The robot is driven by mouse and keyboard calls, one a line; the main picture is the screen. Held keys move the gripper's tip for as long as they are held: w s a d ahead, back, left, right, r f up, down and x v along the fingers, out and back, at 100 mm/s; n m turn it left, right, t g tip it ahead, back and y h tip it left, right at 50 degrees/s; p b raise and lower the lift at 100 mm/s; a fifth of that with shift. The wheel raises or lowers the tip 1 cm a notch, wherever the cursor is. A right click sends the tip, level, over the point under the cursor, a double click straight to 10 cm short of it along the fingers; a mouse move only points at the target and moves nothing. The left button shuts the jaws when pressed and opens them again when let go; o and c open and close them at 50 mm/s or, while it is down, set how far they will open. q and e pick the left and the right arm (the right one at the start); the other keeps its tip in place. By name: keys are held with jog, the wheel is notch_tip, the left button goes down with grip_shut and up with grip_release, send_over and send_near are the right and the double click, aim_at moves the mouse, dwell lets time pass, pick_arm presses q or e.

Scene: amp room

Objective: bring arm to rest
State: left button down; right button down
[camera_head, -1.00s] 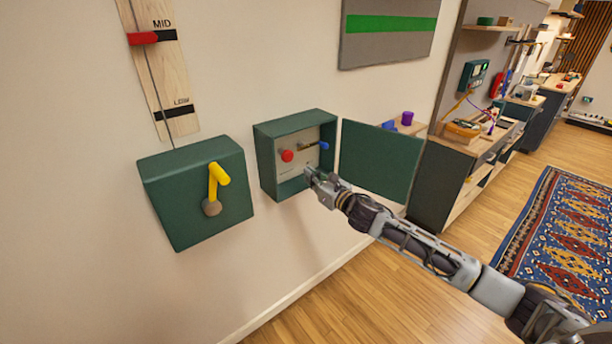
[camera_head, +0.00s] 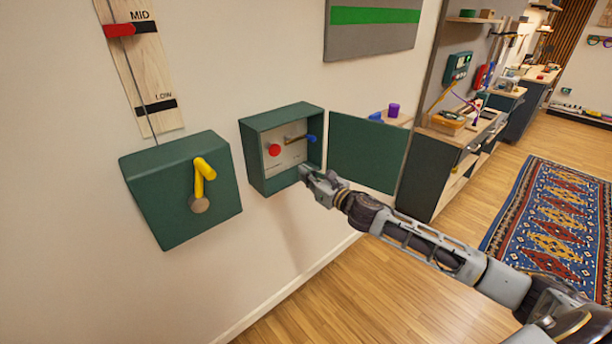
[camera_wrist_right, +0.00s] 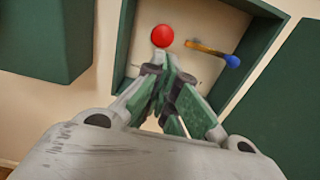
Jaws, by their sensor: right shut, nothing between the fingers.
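My right arm reaches in from the lower right of the head view. Its gripper (camera_head: 310,178) is shut and empty, just in front of the lower edge of an open green wall box (camera_head: 257,163). In the right wrist view the closed fingers (camera_wrist_right: 168,75) point at the box interior, below a red knob (camera_wrist_right: 162,36). A lever with a blue tip (camera_wrist_right: 232,61) is to the right of the knob. The fingers look apart from both. The red knob (camera_head: 274,150) and blue tip (camera_head: 311,138) also show in the head view. My left gripper is not in view.
The box's green door (camera_head: 366,155) stands open to the right, close above my forearm. Left is a green box (camera_head: 150,205) with a yellow crank (camera_head: 204,168). Above it is a board (camera_head: 140,70) with a red slider (camera_head: 118,30). Benches (camera_head: 430,180) stand behind the door.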

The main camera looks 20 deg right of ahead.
dwell(0.7)
